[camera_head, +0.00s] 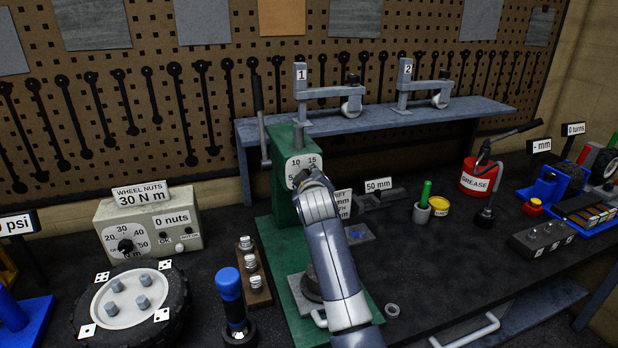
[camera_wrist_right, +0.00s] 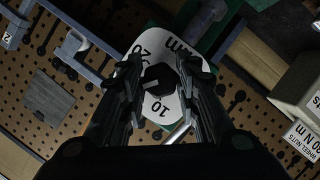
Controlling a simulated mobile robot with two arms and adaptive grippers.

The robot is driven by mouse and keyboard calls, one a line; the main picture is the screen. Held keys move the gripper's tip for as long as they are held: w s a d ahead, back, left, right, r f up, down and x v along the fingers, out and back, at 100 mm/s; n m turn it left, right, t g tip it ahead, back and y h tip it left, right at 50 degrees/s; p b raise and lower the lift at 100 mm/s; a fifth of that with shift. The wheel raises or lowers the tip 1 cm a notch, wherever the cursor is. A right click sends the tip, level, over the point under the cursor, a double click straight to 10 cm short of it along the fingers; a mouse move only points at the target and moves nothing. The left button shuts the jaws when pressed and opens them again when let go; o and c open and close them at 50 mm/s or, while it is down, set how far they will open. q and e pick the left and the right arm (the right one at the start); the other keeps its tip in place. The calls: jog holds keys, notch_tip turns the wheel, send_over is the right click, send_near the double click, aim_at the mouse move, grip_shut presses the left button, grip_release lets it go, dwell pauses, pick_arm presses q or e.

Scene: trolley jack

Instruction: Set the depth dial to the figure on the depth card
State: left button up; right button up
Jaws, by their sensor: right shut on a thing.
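The depth dial is a white plate (camera_head: 292,172) on the green drill press (camera_head: 284,196); the figures 5, 10 and 15 show on it. My right gripper (camera_head: 311,178) is at the dial, and my arm hides the dial's lower right part. In the right wrist view the two fingers (camera_wrist_right: 158,82) close from both sides on the dark dial knob (camera_wrist_right: 159,76), in front of the plate (camera_wrist_right: 163,107), where 10 and "mm" can be read. A light pointer mark shows on the knob. A white card (camera_head: 343,204) behind my arm is partly hidden; only "mm" reads clearly. My left gripper is out of view.
A torque box (camera_head: 148,222), a wheel (camera_head: 133,300) and a blue-handled tool (camera_head: 230,290) stand left of the press. A block labelled 50 mm (camera_head: 379,190), a green-handled tool (camera_head: 425,195) and a red grease can (camera_head: 478,178) stand right.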

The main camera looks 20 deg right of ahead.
dwell(0.3)
jog(key=o, duration=1.1)
jog(key=shift+c, duration=0.2)
jog(key=v, duration=1.2)
jog(key=shift+f, duration=0.1)
